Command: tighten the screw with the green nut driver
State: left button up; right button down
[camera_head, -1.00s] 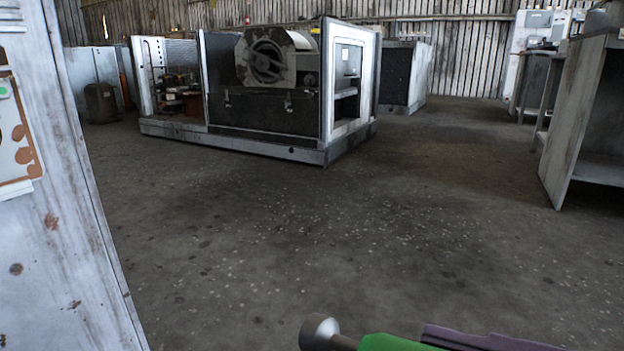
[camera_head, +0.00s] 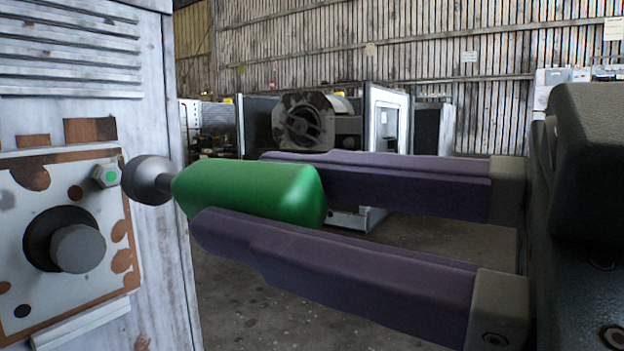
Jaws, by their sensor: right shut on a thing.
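My right gripper (camera_head: 232,190) comes in from the right with two purple fingers shut on the green nut driver (camera_head: 250,187). The driver lies about level, its round grey metal head (camera_head: 147,180) pointing left. A hex-headed screw (camera_head: 107,174) with a green dot sits on the rusty plate of the blower housing (camera_head: 70,110). The driver's head is just right of the screw in the picture; I cannot tell whether they touch. The screw's face shows uncovered. My left gripper is not in view.
A dark round knob (camera_head: 77,248) sticks out of the plate below the screw. Slats and a vertical edge bound the housing. Behind are open concrete floor, a machine with a round fan (camera_head: 303,125) and a corrugated wall.

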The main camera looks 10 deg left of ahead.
jog(key=shift+s+d+p, duration=0.1)
jog(key=shift+d+p, duration=0.2)
jog(key=shift+p, duration=0.1)
jog(key=shift+a, duration=0.35)
jog(key=x, duration=0.2)
jog(key=shift+w+a+p, duration=0.2)
jog(key=shift+p, duration=0.1)
jog(key=shift+w+a, duration=0.1)
jog(key=shift+a, duration=0.2)
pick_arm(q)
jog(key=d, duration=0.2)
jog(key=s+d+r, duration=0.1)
pick_arm(e)
jog(key=shift+w+a+f, duration=0.1)
jog(key=shift+a, duration=0.15)
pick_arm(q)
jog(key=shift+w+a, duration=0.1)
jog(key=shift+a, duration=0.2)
pick_arm(e)
jog(key=shift+a, duration=0.15)
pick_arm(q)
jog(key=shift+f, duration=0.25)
pick_arm(e)
jog(key=shift+w+a, duration=0.1)
jog(key=shift+a, duration=0.05)
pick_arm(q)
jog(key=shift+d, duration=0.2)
